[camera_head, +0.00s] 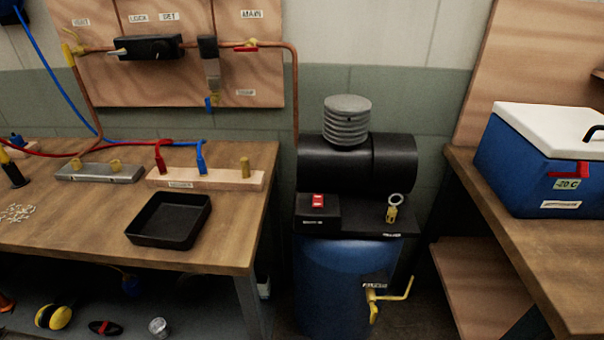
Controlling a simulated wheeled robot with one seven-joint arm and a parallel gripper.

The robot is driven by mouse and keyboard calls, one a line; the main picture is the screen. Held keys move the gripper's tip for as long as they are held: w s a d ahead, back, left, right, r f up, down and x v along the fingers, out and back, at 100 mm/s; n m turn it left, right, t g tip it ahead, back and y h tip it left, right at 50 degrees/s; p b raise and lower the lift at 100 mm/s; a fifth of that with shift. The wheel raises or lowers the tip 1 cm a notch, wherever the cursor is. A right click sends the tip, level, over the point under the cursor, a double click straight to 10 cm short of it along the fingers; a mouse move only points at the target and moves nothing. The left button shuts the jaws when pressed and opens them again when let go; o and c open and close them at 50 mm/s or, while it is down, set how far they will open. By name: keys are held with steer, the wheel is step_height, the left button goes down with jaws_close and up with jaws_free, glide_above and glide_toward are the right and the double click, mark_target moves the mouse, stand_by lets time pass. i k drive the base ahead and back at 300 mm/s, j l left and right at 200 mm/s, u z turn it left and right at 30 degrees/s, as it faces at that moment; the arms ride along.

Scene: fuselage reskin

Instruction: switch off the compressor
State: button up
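The compressor stands on the floor between the two benches. Its blue tank (338,275) is upright, with a black motor cylinder (345,163) and a grey ribbed cylinder head (347,119) above it. A red switch (318,201) sits on a black box (318,216) at the top left of the tank; its on or off position is too small to tell. A brass fitting with a ring (393,207) stands to its right. A yellow-handled drain valve (382,294) is on the tank's lower front. My gripper is not in view.
A wooden bench (70,230) at left holds a black tray (170,220) and hoses. A wooden panel (120,80) carries copper pipes and valves. A blue cooler (535,165) sits on the right bench (520,238). Both benches flank the compressor closely.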

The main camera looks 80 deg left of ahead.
mark_target(317, 198)
steer(key=u, duration=2.15)
steer(key=i+j+z, duration=0.25)
steer(key=i+j, duration=0.45)
steer(key=j, duration=0.15)
